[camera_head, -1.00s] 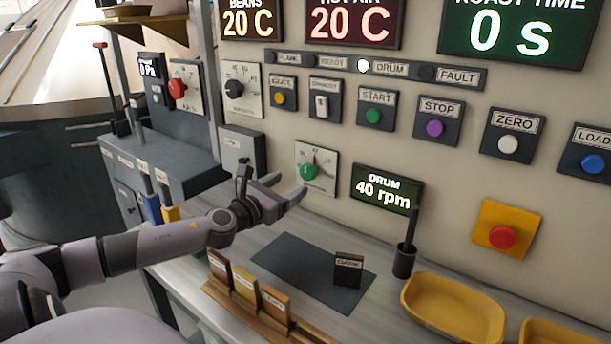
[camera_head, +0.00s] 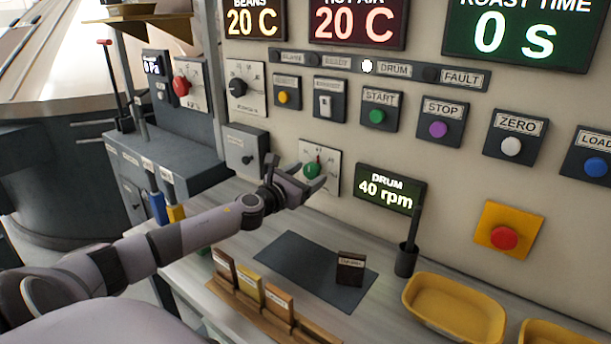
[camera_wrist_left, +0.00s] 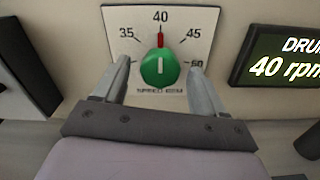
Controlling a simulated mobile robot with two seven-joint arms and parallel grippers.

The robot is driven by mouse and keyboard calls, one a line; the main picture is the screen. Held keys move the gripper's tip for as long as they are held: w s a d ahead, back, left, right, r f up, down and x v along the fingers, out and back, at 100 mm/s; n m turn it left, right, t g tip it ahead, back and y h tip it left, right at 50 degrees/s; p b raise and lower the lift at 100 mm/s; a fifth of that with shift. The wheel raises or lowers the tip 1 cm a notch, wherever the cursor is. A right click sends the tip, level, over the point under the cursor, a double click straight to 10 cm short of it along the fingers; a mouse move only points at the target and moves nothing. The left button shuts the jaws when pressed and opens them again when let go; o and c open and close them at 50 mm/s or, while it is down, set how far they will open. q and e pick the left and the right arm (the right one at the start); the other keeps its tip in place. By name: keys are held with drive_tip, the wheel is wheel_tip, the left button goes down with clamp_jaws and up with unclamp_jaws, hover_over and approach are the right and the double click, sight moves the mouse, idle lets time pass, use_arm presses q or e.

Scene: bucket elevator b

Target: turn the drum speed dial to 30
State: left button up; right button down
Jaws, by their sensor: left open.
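The drum speed dial (camera_head: 312,169) is a green knob on a white scale plate on the panel. In the left wrist view the knob (camera_wrist_left: 159,70) has its white line pointing up, below a red mark at 40. My left gripper (camera_head: 297,176) is in front of the dial. In the left wrist view its open fingers (camera_wrist_left: 160,85) stand left and right of the knob, with a gap on each side. The drum display (camera_head: 390,188) reads 40 rpm. My right gripper does not show.
A black cup (camera_head: 405,260) with a brush-like handle stands below the display. A dark mat (camera_head: 300,262) with a small block lies on the counter, beside yellow trays (camera_head: 455,308). A red button (camera_head: 504,238) on a yellow plate is to the right.

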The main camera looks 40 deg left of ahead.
use_arm(q)
drive_tip(key=c, duration=1.1)
drive_tip(key=shift+o, duration=0.2)
drive_tip(key=shift+n, duration=0.4)
drive_tip(key=n, duration=0.3)
drive_tip(key=shift+n, duration=0.4)
drive_tip(key=n, duration=0.5)
drive_tip(key=shift+d, duration=0.1)
drive_tip(key=n, duration=0.5)
drive_tip(key=shift+n, duration=0.4)
drive_tip(key=shift+r+n, duration=0.1)
drive_tip(key=shift+n, duration=2.2)
